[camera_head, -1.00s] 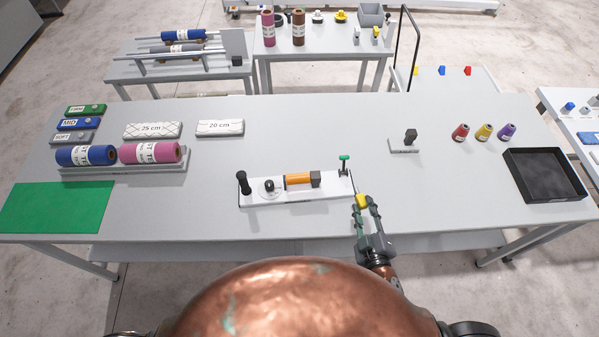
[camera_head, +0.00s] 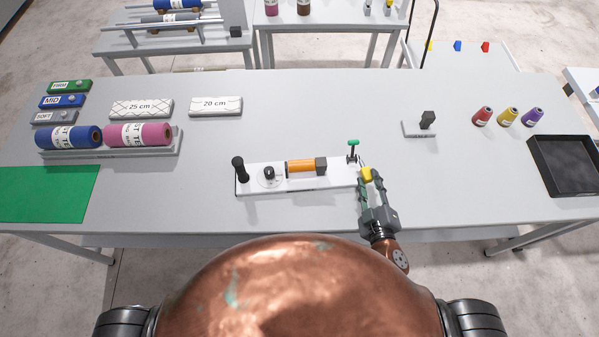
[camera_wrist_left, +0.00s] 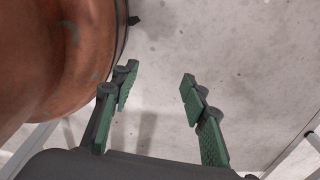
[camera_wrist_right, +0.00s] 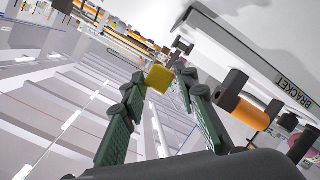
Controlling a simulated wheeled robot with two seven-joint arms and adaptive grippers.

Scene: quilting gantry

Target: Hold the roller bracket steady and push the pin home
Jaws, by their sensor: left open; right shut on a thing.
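The white roller bracket (camera_head: 282,183) lies on the grey table in the head view. It bears an orange roller (camera_head: 300,166), a black knob (camera_head: 269,173), an upright black handle (camera_head: 239,168) at its left end and a green-topped post (camera_head: 353,143) at its right end. My right gripper (camera_head: 368,177) is at that right end, shut on a yellow block (camera_wrist_right: 159,79), seemingly the pin's grip. A thin rod shows near it; whether it touches the bracket is unclear. My left gripper (camera_wrist_left: 158,82) is open and empty over the floor beside my body, outside the head view.
A small grey stand with a black block (camera_head: 427,120), several thread cones (camera_head: 508,116) and a black tray (camera_head: 563,165) are on the right. Blue and pink rolls (camera_head: 137,134) and a green mat (camera_head: 48,194) are on the left. Table around the bracket is clear.

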